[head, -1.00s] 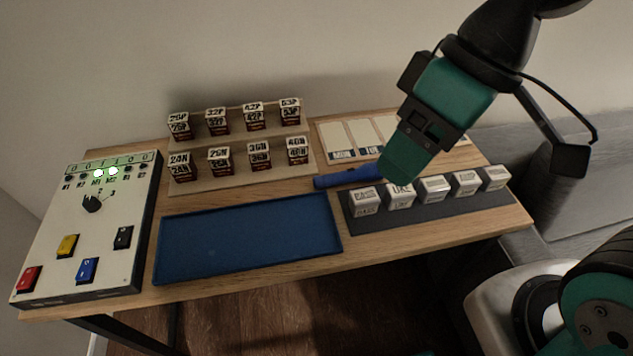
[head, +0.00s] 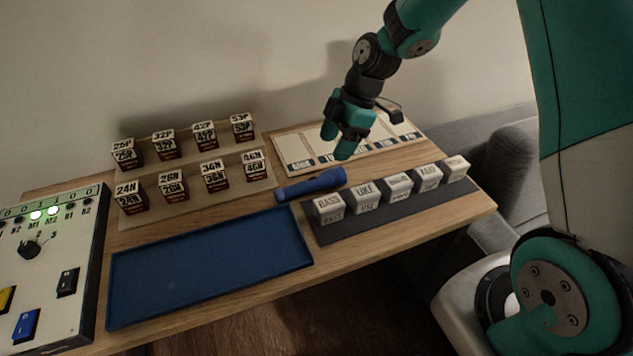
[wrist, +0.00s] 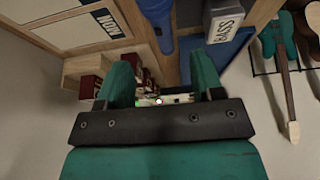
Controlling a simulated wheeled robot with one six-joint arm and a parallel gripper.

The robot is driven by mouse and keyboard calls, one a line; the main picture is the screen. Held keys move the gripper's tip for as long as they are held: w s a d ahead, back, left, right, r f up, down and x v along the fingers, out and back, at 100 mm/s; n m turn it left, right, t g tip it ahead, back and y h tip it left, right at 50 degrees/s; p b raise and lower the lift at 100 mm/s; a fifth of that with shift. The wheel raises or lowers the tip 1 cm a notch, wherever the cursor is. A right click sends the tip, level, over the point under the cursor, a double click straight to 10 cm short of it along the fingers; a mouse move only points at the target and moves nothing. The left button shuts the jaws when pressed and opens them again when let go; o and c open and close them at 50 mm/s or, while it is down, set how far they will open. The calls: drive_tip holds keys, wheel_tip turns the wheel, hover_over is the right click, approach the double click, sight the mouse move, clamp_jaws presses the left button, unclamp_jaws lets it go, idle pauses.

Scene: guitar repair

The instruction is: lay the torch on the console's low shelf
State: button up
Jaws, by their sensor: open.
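The torch (head: 311,185) is a dark blue cylinder with a wider head. It lies on the wooden table between the stepped block rack and the dark block strip, just behind the blue tray. My gripper (head: 337,147) is open and empty, above and behind the torch's right end and apart from it. In the wrist view the gripper (wrist: 160,75) shows two separated green fingers, with part of the blue torch (wrist: 156,12) beyond them at the top. I cannot identify a low shelf in these views.
A blue tray (head: 210,262) lies empty at the front. A rack (head: 190,178) of lettered blocks stands at the back left. A strip (head: 395,212) with several white blocks lies to the right. A control box (head: 45,270) is at left, and a grey sofa (head: 500,160) at right.

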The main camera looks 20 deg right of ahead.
sight(317, 178)
drive_tip(key=p+x, duration=0.1)
drive_tip(key=x, duration=0.9)
drive_tip(key=shift+a, duration=0.25)
clamp_jaws()
